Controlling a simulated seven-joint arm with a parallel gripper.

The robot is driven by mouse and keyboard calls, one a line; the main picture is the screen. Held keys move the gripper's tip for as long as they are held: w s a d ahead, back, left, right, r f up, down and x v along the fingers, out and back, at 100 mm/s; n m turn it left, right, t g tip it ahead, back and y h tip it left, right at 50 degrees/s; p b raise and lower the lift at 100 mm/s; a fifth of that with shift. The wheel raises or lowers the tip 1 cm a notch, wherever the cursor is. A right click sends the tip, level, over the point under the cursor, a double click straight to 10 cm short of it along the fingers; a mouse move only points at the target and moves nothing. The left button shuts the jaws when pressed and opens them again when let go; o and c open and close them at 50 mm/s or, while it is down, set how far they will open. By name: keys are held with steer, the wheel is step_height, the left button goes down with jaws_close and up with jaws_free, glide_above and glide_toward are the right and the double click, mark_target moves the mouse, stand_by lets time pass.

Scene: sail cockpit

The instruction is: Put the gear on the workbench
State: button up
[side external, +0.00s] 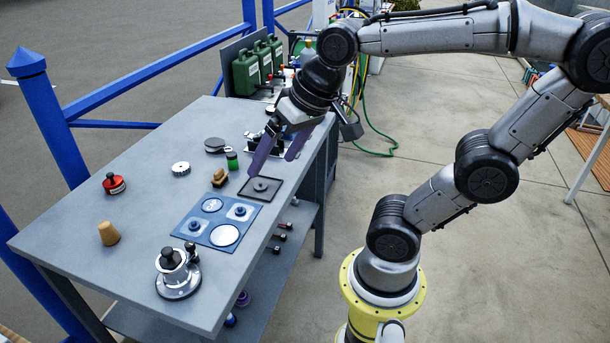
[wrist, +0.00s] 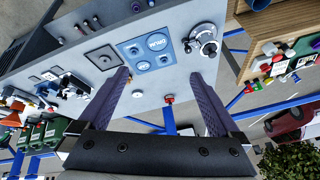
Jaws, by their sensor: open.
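The gear is a small pale toothed disc (side external: 181,168) lying flat on the grey workbench (side external: 75,230), toward its far side. It appears as a small white spot (wrist: 137,94) beside the left finger in the wrist view. My gripper (side external: 272,164) is open with nothing between its purple fingers. It is above the right part of the bench, right of the gear and apart from it.
A blue mat (side external: 215,220) with discs and knobs, a black square tray (side external: 258,188), a winch (side external: 177,272), a brush (side external: 220,177), a green-topped jar (side external: 232,160), a red-topped item (side external: 113,183) and a cork (side external: 109,233) stand around. The left bench surface is mostly clear.

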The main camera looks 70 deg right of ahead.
steer(key=s+f+n, duration=0.2)
steer(key=s+n, duration=0.2)
steer(key=s, duration=0.1)
steer(key=shift+s+a+f+n, duration=0.15)
steer(key=shift+a+f+n, duration=0.2)
steer(key=shift+f+n, duration=0.05)
